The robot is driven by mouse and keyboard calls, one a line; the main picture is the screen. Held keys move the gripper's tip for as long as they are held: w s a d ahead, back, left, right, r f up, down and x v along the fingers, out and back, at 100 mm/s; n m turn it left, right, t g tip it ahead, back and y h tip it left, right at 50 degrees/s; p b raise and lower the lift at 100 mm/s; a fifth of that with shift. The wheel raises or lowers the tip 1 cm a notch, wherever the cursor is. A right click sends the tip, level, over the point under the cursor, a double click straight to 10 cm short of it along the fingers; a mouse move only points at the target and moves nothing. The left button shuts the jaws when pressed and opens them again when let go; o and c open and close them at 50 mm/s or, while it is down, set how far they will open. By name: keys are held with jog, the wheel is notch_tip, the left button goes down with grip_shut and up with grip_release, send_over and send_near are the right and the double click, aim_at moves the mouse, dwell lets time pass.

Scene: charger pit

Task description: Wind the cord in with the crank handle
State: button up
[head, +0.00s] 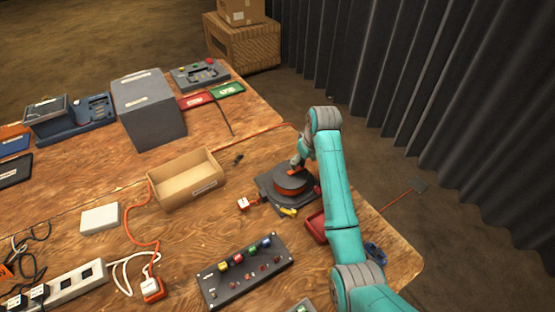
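A dark cord reel (291,184) with an orange cord wound on its drum sits near the right side of the wooden table. A white plug with an orange collar (244,203) lies at the reel's front left. My gripper (294,165) is right over the reel's top, with my arm reaching in from the lower right. The crank handle is hidden or too small to make out, so I cannot tell whether my fingers touch it. A small yellow piece (288,212) shows at the reel's front edge. An orange cord (268,130) runs behind the reel.
An open cardboard box (186,181) stands left of the reel. A grey box (148,108) stands farther back. Bare wood lies between the cardboard box and the panel.

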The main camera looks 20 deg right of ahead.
jog(key=shift+o, duration=0.3)
jog(key=shift+w+a+r, duration=0.1)
jog(key=shift+r, duration=0.15)
jog(key=shift+r, duration=0.45)
notch_tip(320, 180, up, 7)
dwell(0.4)
jog(key=shift+r, duration=0.1)
dwell(0.3)
